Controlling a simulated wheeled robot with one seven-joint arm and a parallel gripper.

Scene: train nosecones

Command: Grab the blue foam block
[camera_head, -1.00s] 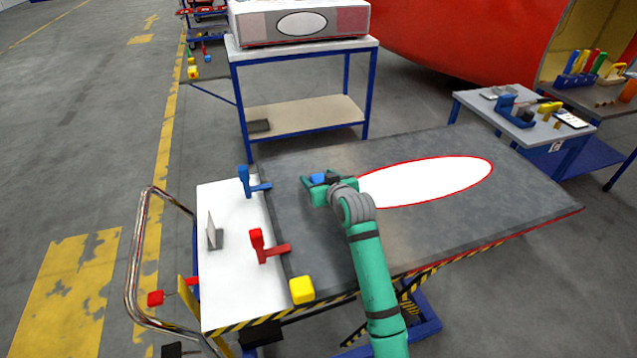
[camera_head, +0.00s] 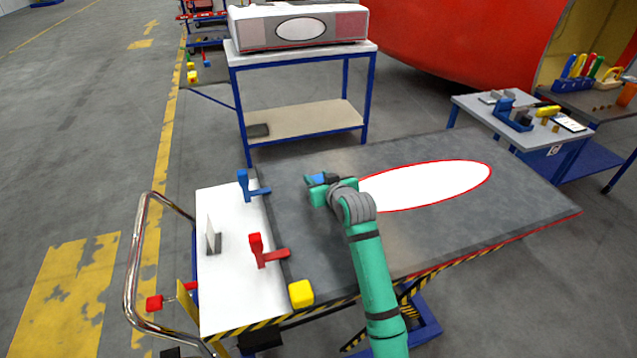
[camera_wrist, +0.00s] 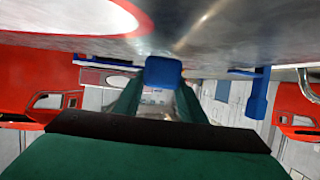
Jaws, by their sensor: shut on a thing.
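The blue foam block (camera_head: 318,179) is at my gripper (camera_head: 322,184), over the dark grey panel (camera_head: 420,240) on the lift table. In the wrist view the blue block (camera_wrist: 163,71) sits between the ends of the two green fingers of my gripper (camera_wrist: 158,88). My gripper is shut on the block. The panel's surface (camera_wrist: 215,40) runs along the top of the wrist view, close to the block; I cannot tell whether the block touches it.
A blue clamp (camera_head: 244,186), a red clamp (camera_head: 258,249) and a yellow block (camera_head: 301,293) stand along the panel's left edge. A white oval (camera_head: 430,186) lies right of my gripper. A bench (camera_head: 300,117) stands behind; a small tool table (camera_head: 480,107) stands at right.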

